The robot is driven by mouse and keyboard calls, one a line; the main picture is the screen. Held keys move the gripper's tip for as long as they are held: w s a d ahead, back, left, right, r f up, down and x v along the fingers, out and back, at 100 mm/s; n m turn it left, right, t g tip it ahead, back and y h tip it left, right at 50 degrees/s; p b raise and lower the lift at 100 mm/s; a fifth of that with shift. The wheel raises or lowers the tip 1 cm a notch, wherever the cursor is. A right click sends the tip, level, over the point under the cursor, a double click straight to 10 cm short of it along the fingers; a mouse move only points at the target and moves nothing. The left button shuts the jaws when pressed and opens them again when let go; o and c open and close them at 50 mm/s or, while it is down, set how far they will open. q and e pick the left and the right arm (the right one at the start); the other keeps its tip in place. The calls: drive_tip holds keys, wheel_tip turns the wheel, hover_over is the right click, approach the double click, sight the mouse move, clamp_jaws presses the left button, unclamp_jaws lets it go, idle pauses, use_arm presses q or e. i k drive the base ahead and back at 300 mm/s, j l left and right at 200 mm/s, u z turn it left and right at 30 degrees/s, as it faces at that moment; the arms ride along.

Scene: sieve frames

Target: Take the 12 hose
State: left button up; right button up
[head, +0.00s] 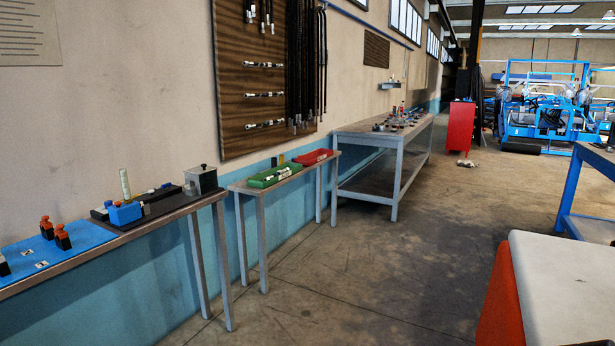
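Several long dark hoses (305,65) hang in a row on the brown wooden wall board (235,95). Short hoses (265,95) with pale labels lie across the lower left part of the board, one above another. A few more short pieces hang at its top. The labels are too small to read, so I cannot tell which hose is number 12. Neither of my grippers is in view.
Tables stand along the left wall: a near one (170,207) with a blue mat (75,240), a small one with green (275,176) and red (313,157) trays, and a larger workbench (365,139). A white-topped surface (570,285) is at the lower right. Middle floor (380,260) is clear.

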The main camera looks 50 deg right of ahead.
sight(286, 170)
drive_tip(key=i+l+z, duration=0.15)
drive_tip(key=z, duration=0.2)
drive_tip(key=i+l+z, duration=0.1)
drive_tip(key=z, duration=0.25)
drive_tip(key=i+z, duration=0.2)
drive_tip(key=z, duration=0.15)
drive_tip(key=i+z, duration=0.3)
drive_tip(key=i, duration=0.2)
drive_tip(key=i+j+z, duration=0.1)
drive_tip(key=i+z, duration=0.15)
drive_tip(key=i, duration=0.3)
drive_tip(key=i+j, duration=0.15)
drive_tip(key=i, duration=0.35)
drive_tip(key=i+j+z, duration=0.1)
drive_tip(key=i, duration=0.4)
drive_tip(key=i+l+z, duration=0.1)
drive_tip(key=i, duration=0.65)
drive_tip(key=i+l+z, duration=0.1)
drive_tip(key=i, duration=0.65)
drive_tip(key=l, duration=0.1)
